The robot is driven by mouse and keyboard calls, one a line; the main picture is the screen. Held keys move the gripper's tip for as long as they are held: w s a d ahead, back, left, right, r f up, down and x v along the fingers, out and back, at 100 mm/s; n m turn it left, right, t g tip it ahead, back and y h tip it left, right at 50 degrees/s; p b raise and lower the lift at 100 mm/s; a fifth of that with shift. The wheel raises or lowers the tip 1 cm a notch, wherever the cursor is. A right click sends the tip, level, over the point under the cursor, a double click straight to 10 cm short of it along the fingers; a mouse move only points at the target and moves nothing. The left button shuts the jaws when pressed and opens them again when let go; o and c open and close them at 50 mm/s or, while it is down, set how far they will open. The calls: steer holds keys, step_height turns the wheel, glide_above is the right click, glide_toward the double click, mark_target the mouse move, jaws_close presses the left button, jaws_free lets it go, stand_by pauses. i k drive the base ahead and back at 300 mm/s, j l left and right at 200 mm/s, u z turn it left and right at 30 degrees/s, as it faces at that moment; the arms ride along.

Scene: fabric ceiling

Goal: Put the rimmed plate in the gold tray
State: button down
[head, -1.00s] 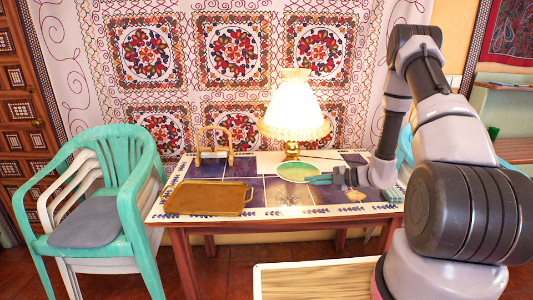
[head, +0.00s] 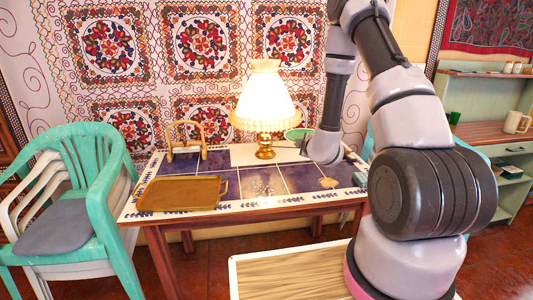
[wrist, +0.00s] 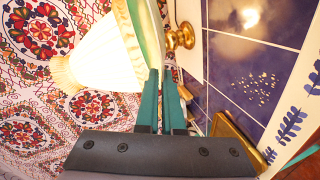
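The rimmed plate (head: 299,133) is pale green. In the head view it shows above the table, partly behind my wrist and beside the lamp. In the wrist view the plate (wrist: 152,32) is seen nearly edge-on, its rim between the teal fingers of my gripper (wrist: 160,75), which is shut on it. In the head view the fingers are hidden behind my wrist. The gold tray (head: 181,206) lies empty on the left front of the table; it also shows at the lower right of the wrist view (wrist: 226,127).
A lit lamp (head: 264,98) stands at the back of the tiled table (head: 260,182), close to the plate in view. A wooden-handled holder (head: 186,141) stands behind the tray. A small tan item (head: 328,183) lies at the right. Green chairs (head: 97,200) stand left.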

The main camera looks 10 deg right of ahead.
mark_target(168, 194)
steer(key=i+u, duration=0.1)
steer(key=u, duration=1)
steer(key=i+l+u, duration=0.1)
steer(key=i+l, duration=0.5)
steer(key=i, duration=0.1)
